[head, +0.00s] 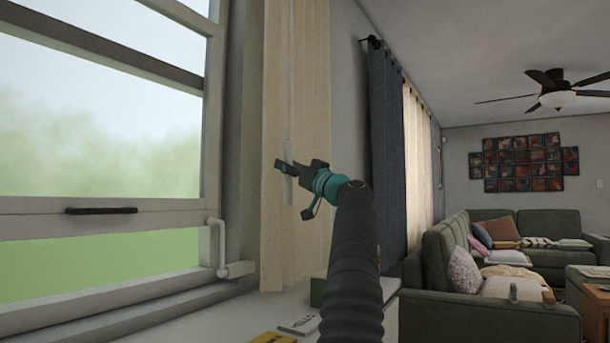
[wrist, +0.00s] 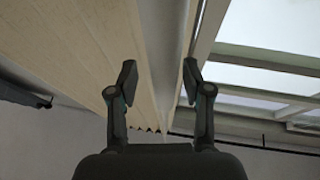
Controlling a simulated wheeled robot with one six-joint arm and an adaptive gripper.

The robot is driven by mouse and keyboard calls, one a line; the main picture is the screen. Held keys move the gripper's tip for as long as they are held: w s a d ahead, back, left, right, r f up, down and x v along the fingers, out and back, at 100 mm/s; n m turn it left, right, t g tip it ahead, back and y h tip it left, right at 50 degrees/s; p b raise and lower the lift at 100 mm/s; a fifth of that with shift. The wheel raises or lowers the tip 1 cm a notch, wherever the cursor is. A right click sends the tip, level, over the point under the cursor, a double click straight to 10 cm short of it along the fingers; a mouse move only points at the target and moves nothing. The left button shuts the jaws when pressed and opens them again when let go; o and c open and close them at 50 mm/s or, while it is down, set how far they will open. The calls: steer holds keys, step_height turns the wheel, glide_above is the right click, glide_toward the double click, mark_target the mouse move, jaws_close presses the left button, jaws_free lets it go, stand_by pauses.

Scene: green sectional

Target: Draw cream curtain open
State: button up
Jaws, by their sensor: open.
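The cream curtain (head: 312,110) hangs in pleated folds at the right side of the window in the head view. It fills the left of the wrist view (wrist: 75,60). A pale, slim rod (head: 290,70) hangs along the curtain's front and ends near my gripper. My gripper (head: 283,170) is at the curtain's lower half, fingers towards the rod. In the wrist view its two fingers (wrist: 160,80) are apart, and the rod (wrist: 172,50) runs between them, nearer the right finger. Contact with the rod cannot be told.
The window (head: 100,130) with a white frame and dark handle is at the left. A pale surface below holds a yellow item (head: 272,338) and a booklet (head: 300,325). A dark curtain (head: 386,140) and green sofa (head: 480,305) are at the right.

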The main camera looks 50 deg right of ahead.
steer(key=v, duration=1.1)
steer(key=shift+s, duration=0.4)
steer(key=shift+s+f, duration=0.1)
